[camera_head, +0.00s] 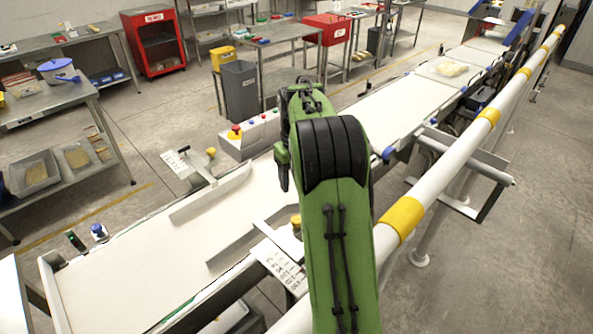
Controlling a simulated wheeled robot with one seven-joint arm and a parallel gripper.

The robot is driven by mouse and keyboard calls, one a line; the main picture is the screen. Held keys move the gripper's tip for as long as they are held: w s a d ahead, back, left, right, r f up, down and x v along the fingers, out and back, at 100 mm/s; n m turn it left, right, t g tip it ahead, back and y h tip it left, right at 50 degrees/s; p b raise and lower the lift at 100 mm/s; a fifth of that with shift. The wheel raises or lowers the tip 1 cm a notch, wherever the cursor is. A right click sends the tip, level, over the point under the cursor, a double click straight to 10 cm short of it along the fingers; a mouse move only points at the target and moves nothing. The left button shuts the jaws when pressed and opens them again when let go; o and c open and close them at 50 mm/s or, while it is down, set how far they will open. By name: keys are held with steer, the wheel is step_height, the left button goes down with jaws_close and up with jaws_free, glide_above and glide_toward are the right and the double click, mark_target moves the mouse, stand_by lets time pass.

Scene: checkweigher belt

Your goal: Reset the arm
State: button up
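My green arm rises from the bottom of the head view and reaches forward over the white conveyor belt (120,275). Its upper part is bent at a black joint. The arm's far end, with dark parts, shows above and left of that joint, over the belt. My gripper's fingers cannot be made out clearly. I cannot tell whether it is open or shut, or whether it holds anything.
A white rail with yellow bands (403,217) runs close along the arm's right side. Metal guides (210,195) stand on the belt, with a control box (248,135) beyond. A pale packet (449,69) lies on the far belt. Open floor (540,220) is at right.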

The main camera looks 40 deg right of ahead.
steer(key=shift+r, duration=0.7)
steer(key=shift+a, duration=0.1)
steer(key=s+a+r+t, duration=0.3)
steer(key=s+a+r, duration=0.55)
steer(key=a, duration=0.35)
steer(key=s+a+f+t, duration=0.1)
steer(key=s+a, duration=0.3)
steer(key=s, duration=0.3)
steer(key=s+a+f+n+t, duration=0.1)
steer(key=s+a, duration=0.3)
steer(key=s, duration=0.4)
steer(key=shift+s+a+f+t, duration=0.15)
steer(key=shift+s+a+t, duration=0.05)
steer(key=shift+s+t, duration=0.1)
steer(key=shift+w, duration=0.1)
